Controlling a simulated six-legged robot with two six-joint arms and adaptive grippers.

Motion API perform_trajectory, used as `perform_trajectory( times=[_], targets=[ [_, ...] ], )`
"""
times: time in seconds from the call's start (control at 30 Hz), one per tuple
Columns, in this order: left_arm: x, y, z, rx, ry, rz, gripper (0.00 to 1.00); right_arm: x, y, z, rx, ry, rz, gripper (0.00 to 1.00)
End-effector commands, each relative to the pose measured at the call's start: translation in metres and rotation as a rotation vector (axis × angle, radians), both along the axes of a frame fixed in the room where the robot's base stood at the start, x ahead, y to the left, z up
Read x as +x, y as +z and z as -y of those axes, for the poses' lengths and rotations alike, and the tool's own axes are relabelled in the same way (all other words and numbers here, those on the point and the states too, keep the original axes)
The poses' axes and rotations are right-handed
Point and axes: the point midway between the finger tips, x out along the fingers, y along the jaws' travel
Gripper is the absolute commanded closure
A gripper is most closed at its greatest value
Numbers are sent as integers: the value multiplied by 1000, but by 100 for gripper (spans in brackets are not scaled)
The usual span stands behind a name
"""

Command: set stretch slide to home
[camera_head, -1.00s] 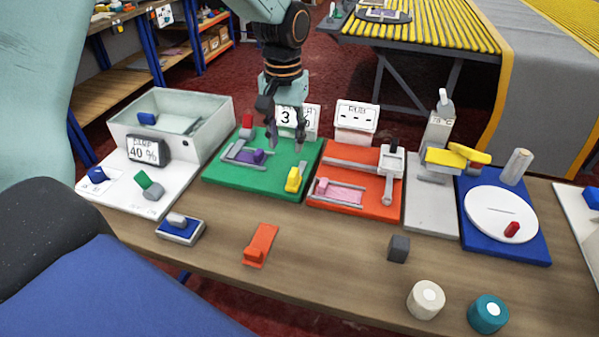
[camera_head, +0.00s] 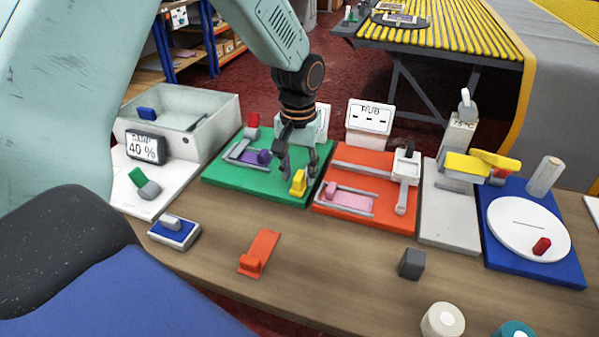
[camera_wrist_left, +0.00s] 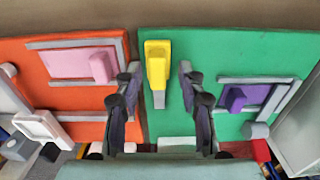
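My left gripper (camera_head: 298,174) is open over the front right part of the green board (camera_head: 235,179). Its fingers point down on either side of a yellow handle (camera_head: 298,185). In the left wrist view the yellow handle (camera_wrist_left: 158,62) shows between the spread fingertips (camera_wrist_left: 158,75), with a gap on each side. A purple slide block (camera_head: 264,157) sits in a grey rail frame on the same board; it also shows in the wrist view (camera_wrist_left: 236,98). I cannot read which slide is named stretch. My right gripper is not in view.
An orange board (camera_head: 390,216) with a pink slide (camera_head: 347,199) stands right of the green board. A red block (camera_head: 253,120) is at the green board's back left. A white display (camera_head: 319,122) behind is partly hidden by my gripper. The front table has loose pieces.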

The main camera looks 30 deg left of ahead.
Motion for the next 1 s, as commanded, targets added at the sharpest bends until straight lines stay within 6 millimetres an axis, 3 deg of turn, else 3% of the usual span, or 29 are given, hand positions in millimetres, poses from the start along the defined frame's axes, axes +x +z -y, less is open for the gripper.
perform_trajectory(
  times=[0.33,0.8,1.0],
  targets=[
    [3,-4,0,0,0,1,60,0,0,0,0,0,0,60],
    [3,-4,0,0,0,0,100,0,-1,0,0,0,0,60],
    [3,-4,0,0,0,-1,100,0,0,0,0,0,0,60]
  ],
)
